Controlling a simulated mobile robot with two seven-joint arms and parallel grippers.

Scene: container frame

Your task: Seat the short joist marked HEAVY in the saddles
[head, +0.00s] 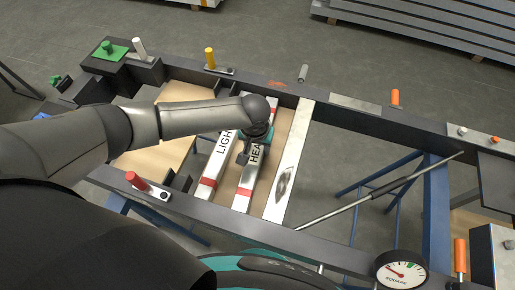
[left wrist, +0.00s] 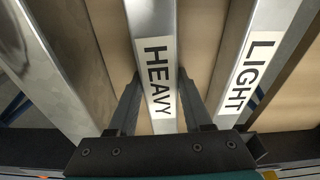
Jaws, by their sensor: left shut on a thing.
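The short joist marked HEAVY (head: 247,184) is a pale metal bar with a red band near its front end. It lies over a wooden board inside the frame, between the joist marked LIGHT (head: 209,176) and a plain metal bar. My left gripper (head: 253,152) is over its label, shut on it. In the left wrist view the HEAVY joist (left wrist: 158,80) runs between the two dark fingers (left wrist: 158,92), with LIGHT (left wrist: 251,78) to its right. I cannot make out the saddles clearly. My right gripper is not in view.
The dark container frame (head: 215,217) surrounds the joists. A plain bar (head: 288,165) crosses it right of HEAVY. A thin rod (head: 375,194) slants across the open bay at right. A gauge (head: 402,270) sits at front right; colored pegs, one red (head: 136,180), stand on the rails.

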